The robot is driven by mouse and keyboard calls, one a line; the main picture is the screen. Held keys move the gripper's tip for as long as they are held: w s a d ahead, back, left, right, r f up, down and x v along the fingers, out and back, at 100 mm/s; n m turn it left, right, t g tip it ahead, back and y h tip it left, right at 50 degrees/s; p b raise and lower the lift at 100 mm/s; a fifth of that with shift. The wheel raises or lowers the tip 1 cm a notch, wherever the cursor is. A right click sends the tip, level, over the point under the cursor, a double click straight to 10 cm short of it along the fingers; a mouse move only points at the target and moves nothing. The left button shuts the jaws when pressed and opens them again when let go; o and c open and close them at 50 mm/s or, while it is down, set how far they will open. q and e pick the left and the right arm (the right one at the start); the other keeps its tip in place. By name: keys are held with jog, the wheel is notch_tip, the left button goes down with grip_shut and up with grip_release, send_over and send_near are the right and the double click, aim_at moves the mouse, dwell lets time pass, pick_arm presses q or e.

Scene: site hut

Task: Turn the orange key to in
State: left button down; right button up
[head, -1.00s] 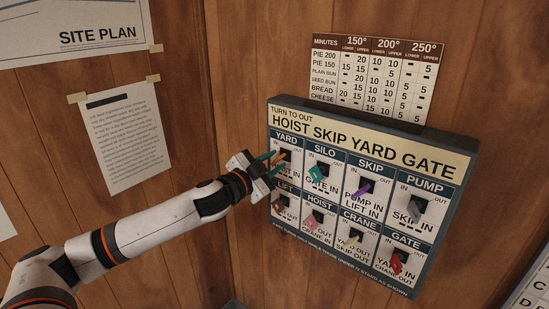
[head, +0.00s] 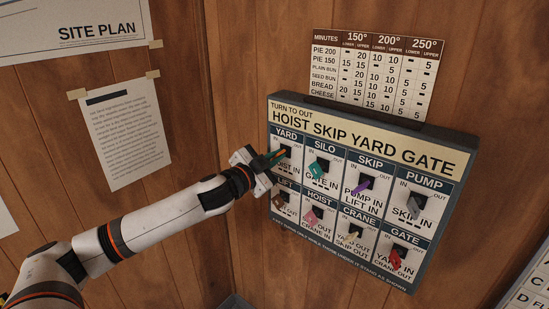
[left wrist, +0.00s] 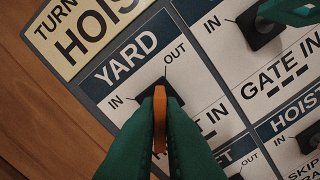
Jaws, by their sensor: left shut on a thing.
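The orange key (left wrist: 160,118) sits in the black switch under the YARD label at the top left of the key panel (head: 372,142). My left gripper (head: 274,157) is shut on it, and the green fingertips (left wrist: 158,112) press on both sides of the key in the left wrist view. The IN mark lies to the lower left of the switch and the OUT mark to the upper right in that view. The fingers hide part of the key and the label below it, so I cannot tell exactly which mark it points at. My right gripper is not in view.
A teal key (head: 318,167) under SILO is close on the right, and a brown key (head: 281,202) under LIFT is just below. Purple, grey, pink, tan and red keys fill the other switches. A baking chart (head: 374,78) hangs above the panel.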

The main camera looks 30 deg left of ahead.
pick_arm(q)
jog(key=n+p, duration=0.1)
jog(key=n, duration=0.2)
jog(key=n+p, duration=0.2)
jog(key=n, duration=0.2)
jog(key=shift+r+p, duration=0.15)
jog(key=shift+p, duration=0.15)
jog(key=n+p, duration=0.3)
jog(key=n, duration=0.1)
jog(key=n+p, duration=0.3)
jog(key=n, duration=0.1)
jog(key=shift+n, duration=0.5)
jog(key=c, duration=1.6)
grip_release()
jog(key=shift+o, duration=0.2)
jog(key=shift+s+f, duration=0.1)
jog(key=shift+f, duration=0.1)
